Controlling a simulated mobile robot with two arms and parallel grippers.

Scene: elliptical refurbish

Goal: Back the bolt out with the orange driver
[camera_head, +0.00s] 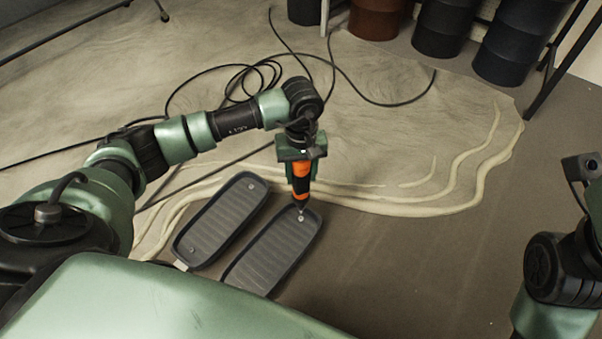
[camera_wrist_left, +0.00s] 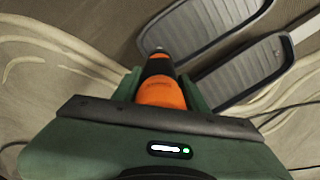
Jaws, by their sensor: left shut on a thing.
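My left gripper (camera_head: 302,153) is shut on the orange-and-black driver (camera_head: 300,182) and holds it roughly upright, tip down. The driver's tip is over the far end of the right-hand grey pedal (camera_head: 268,258), at or just above a small pale bolt (camera_head: 300,217). I cannot tell whether tip and bolt touch. In the left wrist view, the driver (camera_wrist_left: 162,92) points away from the gripper (camera_wrist_left: 160,88), and its tip is at the end of a pedal (camera_wrist_left: 205,32); the bolt is not clear there. My right arm shows at the right edge; its gripper is not visible.
A second grey pedal (camera_head: 215,222) lies to the left, close beside the first. Black cables (camera_head: 350,75) loop over the pale floor covering (camera_head: 400,120). Dark drums (camera_head: 445,28) and a brown one (camera_head: 376,20) stand at the back. The floor (camera_head: 440,260) right of the pedals is clear.

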